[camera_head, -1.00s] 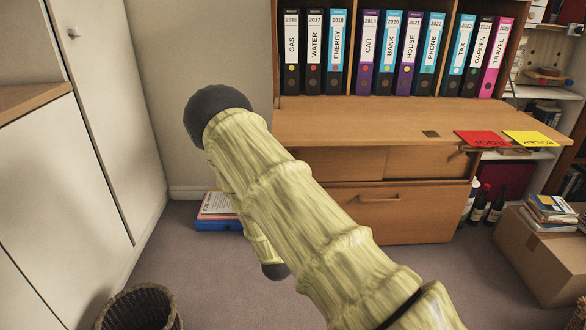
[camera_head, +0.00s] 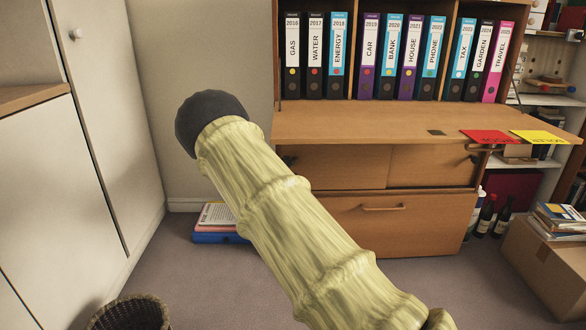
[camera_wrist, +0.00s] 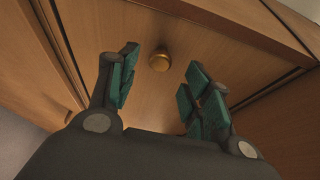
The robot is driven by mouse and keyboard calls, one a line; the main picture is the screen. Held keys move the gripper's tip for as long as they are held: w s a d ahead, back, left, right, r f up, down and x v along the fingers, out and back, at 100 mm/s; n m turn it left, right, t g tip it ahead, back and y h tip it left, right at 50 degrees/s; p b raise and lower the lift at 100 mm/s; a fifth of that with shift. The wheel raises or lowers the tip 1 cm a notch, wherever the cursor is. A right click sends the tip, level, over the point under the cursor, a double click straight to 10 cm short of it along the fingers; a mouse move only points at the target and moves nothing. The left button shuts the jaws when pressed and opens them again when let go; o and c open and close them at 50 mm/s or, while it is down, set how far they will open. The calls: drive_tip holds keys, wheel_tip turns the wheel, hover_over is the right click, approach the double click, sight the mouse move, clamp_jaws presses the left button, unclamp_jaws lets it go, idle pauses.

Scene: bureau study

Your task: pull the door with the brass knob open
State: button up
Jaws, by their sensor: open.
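The brass knob (camera_wrist: 159,60) shows in the wrist view on a light wooden door (camera_wrist: 135,28). It lies just beyond and between the fingertips of my gripper (camera_wrist: 163,70), which is open, with green-padded fingers on either side. The fingers look apart from the knob, and nothing is held. The door looks shut. In the head view, the bureau (camera_head: 385,122) has two small wooden fronts (camera_head: 430,166) below its desk top; my arm covers part of that area, and the knob cannot be made out there.
A drawer with a handle (camera_head: 384,208) is below the fronts. The desk top overhangs them. A wicker basket (camera_head: 130,313), blue tray (camera_head: 221,238) and cardboard box (camera_head: 545,257) stand on the floor.

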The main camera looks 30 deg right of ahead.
drive_tip(key=shift+b+x, duration=0.65)
drive_tip(key=shift+x, duration=1.65)
drive_tip(key=shift+c, duration=0.2)
clamp_jaws()
